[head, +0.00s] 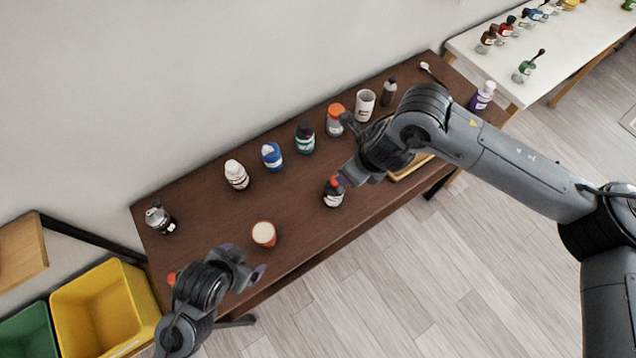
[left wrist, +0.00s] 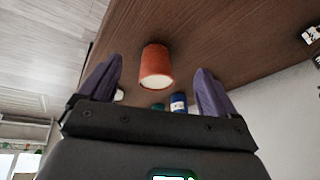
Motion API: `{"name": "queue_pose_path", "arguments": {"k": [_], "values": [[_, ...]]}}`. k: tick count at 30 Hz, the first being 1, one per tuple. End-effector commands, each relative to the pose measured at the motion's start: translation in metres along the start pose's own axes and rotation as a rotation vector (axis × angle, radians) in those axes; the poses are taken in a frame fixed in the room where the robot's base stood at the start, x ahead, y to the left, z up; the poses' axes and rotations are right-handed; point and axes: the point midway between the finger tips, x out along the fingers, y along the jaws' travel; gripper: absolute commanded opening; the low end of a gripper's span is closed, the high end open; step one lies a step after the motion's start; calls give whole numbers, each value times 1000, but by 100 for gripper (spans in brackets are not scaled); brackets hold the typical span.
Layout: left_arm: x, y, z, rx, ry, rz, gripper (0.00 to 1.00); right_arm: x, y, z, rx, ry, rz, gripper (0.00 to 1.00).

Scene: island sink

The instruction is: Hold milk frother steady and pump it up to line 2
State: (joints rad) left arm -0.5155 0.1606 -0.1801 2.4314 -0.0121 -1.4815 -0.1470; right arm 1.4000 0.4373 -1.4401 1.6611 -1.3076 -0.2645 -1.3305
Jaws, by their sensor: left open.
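No thing here is clearly marked as the milk frother. An orange-red cup (head: 263,234) with a pale top stands upright near the table's front edge, and it also shows between the fingers in the left wrist view (left wrist: 156,66). My left gripper (head: 246,262) is open and empty, just in front of this cup and apart from it. My right gripper (head: 346,176) is at a small dark bottle (head: 333,196) with a red cap; its fingers are mostly hidden, so I cannot tell whether it grips. A silver and black vessel (head: 159,218) stands at the table's left end.
The brown table (head: 205,205) holds a back row: a white bottle (head: 236,174), blue bottle (head: 272,156), teal jar (head: 305,140), orange-capped jar (head: 335,121) and white cup (head: 366,104). A yellow bin (head: 105,310) stands left. Bare tabletop lies between cup and row.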

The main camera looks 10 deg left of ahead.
Motion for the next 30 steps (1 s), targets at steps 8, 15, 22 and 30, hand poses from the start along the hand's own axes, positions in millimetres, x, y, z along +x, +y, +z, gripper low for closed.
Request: {"name": "queue_pose_path", "arguments": {"k": [8,15,22,30], "values": [[28,35,-107,765,332,-92,91,0,0,1,2,-2,0,43],[47,76,-178,1559,608,-329,91,0,1,1,2,-2,1,43],[69,94,-206,2255,785,-661,91,0,1,1,2,-3,1,43],[94,76,-206,-2825,-877,1056,91,0,1,1,2,-3,1,43]]}}
